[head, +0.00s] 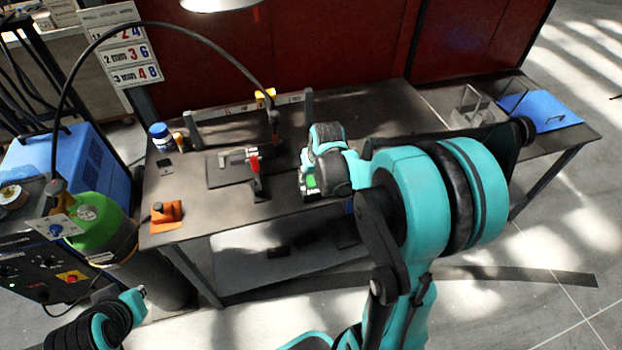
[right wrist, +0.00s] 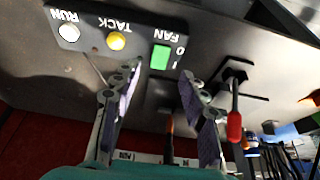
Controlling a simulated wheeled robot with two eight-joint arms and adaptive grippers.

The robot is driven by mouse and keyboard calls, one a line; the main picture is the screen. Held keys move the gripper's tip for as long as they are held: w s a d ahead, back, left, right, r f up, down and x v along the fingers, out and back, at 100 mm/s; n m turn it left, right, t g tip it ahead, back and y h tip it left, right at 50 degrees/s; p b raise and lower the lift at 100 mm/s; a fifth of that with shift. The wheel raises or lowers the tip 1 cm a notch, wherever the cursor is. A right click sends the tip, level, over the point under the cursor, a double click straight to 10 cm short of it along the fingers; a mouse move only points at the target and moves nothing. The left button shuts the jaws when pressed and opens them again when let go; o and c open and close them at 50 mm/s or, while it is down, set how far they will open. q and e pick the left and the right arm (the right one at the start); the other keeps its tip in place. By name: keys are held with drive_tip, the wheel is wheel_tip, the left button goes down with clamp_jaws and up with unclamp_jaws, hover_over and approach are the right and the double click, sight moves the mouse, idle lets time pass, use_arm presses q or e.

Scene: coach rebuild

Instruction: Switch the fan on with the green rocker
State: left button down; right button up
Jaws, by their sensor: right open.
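In the right wrist view the green FAN rocker (right wrist: 160,57) sits on a dark control box (right wrist: 92,38). The box appears upside down there, and 0 and I are marked beside the rocker. My right gripper (right wrist: 158,80) is open and empty, its two fingers apart on either side of the rocker's line. I cannot tell whether either fingertip touches the box. In the head view my right wrist hangs over the table's front part and hides most of the box. A bit of green (head: 311,182) shows below it. Of my left arm only links show, at lower left.
A clamp with a red handle (right wrist: 234,125) stands close to the right finger; it also shows in the head view (head: 254,164). The box also carries a yellow TACK button (right wrist: 116,41) and a white RUN button (right wrist: 69,33). An orange block (head: 167,216) lies at the table's left.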

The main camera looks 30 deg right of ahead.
sight(311, 181)
drive_tip(key=b+x, duration=0.1)
drive_tip(key=x, duration=0.5)
drive_tip(key=shift+r+b, duration=0.1)
drive_tip(key=shift+b, duration=0.2)
